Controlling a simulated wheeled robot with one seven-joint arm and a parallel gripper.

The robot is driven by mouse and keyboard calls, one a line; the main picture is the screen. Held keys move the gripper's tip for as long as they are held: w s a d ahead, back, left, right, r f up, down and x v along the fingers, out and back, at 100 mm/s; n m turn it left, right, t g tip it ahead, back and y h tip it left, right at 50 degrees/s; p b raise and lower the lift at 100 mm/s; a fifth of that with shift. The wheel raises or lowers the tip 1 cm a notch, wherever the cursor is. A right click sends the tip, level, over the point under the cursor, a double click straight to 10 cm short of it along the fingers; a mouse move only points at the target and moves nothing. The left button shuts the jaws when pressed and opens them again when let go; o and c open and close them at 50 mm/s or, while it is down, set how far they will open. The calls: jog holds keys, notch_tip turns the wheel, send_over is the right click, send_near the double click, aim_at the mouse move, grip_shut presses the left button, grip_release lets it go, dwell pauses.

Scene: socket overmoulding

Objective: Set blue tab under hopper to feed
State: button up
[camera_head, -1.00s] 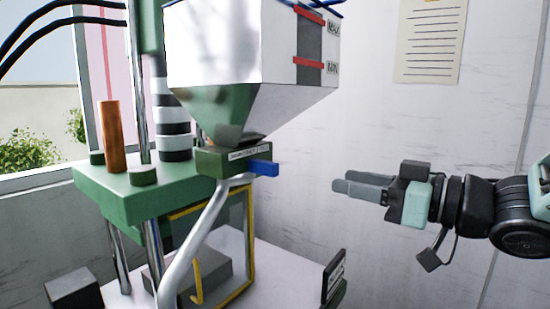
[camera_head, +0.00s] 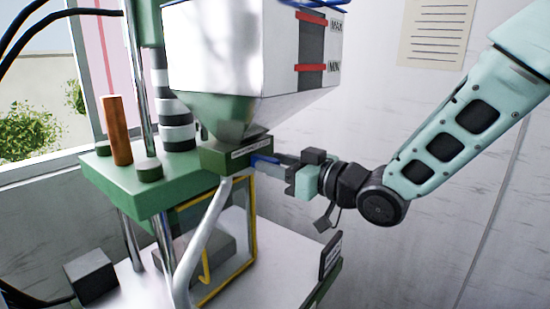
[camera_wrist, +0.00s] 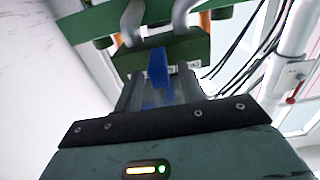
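The blue tab (camera_head: 263,159) sticks out to the right from the green block (camera_head: 222,160) under the white hopper (camera_head: 225,60). In the wrist view the blue tab (camera_wrist: 158,68) points toward the camera from the green block (camera_wrist: 185,50). My gripper (camera_head: 262,170) is at the tab, with its fingers reaching almost to the block. In the wrist view my gripper (camera_wrist: 160,92) has one finger on each side of the tab, with some gap showing between them, so it looks open around the tab. The fingers partly hide the tab in the head view. The block's label is too small to read.
A bent grey pipe (camera_head: 205,235) runs down below the block. A yellow-framed guard (camera_head: 252,230) stands beneath. The green platen (camera_head: 140,190) with an orange rod (camera_head: 116,130) is at left. A small dark sign (camera_head: 330,255) stands at lower right.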

jog(key=shift+w+a, duration=0.15)
jog(key=shift+a, duration=0.1)
grip_shut()
jog(key=shift+w+d, duration=0.7)
jog(key=shift+w, duration=0.2)
jog(key=shift+w+d, duration=0.7)
jog(key=shift+w, duration=0.15)
grip_release()
jog(key=shift+w, duration=0.1)
